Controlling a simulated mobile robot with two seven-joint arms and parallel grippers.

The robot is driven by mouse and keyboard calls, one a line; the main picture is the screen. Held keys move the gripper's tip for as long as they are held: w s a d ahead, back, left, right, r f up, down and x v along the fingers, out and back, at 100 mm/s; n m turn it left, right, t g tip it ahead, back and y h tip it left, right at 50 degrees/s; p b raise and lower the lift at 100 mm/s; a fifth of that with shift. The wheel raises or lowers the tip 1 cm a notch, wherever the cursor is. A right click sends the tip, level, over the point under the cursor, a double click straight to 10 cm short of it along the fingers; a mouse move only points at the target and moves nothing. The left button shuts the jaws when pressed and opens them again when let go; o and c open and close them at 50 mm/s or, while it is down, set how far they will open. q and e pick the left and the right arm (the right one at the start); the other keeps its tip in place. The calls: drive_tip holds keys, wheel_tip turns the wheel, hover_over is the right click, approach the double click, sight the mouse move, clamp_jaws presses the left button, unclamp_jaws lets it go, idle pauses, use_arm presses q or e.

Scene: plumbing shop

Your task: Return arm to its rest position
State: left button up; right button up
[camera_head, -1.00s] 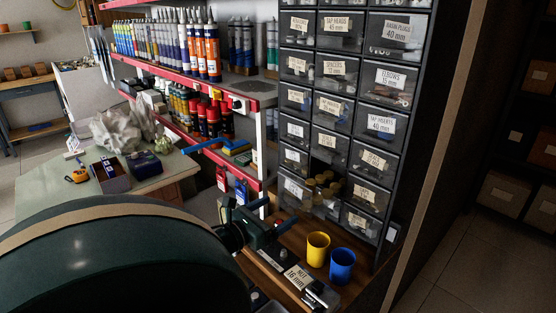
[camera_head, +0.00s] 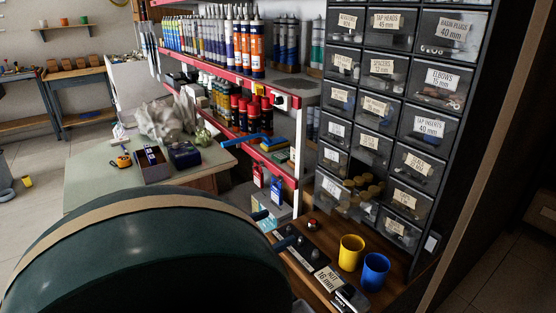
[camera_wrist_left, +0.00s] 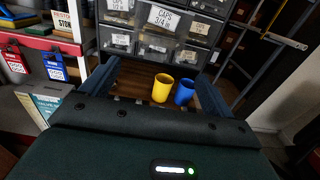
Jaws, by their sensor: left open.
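My left gripper (camera_head: 272,229) is mostly hidden behind my large dark green arm link in the head view; only its blue fingertips show past the link's edge. In the left wrist view the gripper (camera_wrist_left: 157,72) is open, its two blue fingers wide apart with nothing between them. A yellow cup (camera_head: 351,252) and a blue cup (camera_head: 374,271) stand upright on the wooden bench at the right, apart from the gripper. Beyond the fingers, the wrist view also shows the yellow cup (camera_wrist_left: 162,88) and the blue cup (camera_wrist_left: 184,92). My right gripper is not in view.
A drawer cabinet (camera_head: 380,104) rises behind the cups. A red-edged shelf (camera_head: 232,78) with tubes and cans stands left of it. A dark board with a label (camera_head: 327,279) lies on the bench. A pale table (camera_head: 92,181) with boxes is farther left; open floor lies beyond.

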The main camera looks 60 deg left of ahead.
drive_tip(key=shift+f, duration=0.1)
use_arm(q)
drive_tip(key=w+d+f+n+g+p, duration=0.1)
drive_tip(key=w+d+f+n+p, duration=0.15)
drive_tip(key=d+n, duration=0.5)
drive_tip(key=w+d+f+n+g+p, duration=0.2)
drive_tip(key=d+f+n, duration=0.25)
drive_tip(key=n, duration=0.55)
drive_tip(key=s+d+f+n+g+h+p, duration=0.1)
drive_tip(key=d+f+n+g+h, duration=0.1)
drive_tip(key=d+n, duration=0.5)
drive_tip(key=d+f+n+g+h+p, duration=0.1)
drive_tip(key=d+n, duration=0.6)
drive_tip(key=d, duration=0.9)
drive_tip(key=shift+s+d+f+g+h+p, duration=0.4)
drive_tip(key=shift+g+h, duration=0.3)
drive_tip(key=shift+h, duration=0.4)
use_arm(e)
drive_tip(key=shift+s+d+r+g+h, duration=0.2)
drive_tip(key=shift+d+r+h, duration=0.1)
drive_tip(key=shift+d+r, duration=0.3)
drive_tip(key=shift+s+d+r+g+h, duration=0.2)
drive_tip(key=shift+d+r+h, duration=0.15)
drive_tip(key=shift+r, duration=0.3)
use_arm(q)
drive_tip(key=shift+a, duration=0.1)
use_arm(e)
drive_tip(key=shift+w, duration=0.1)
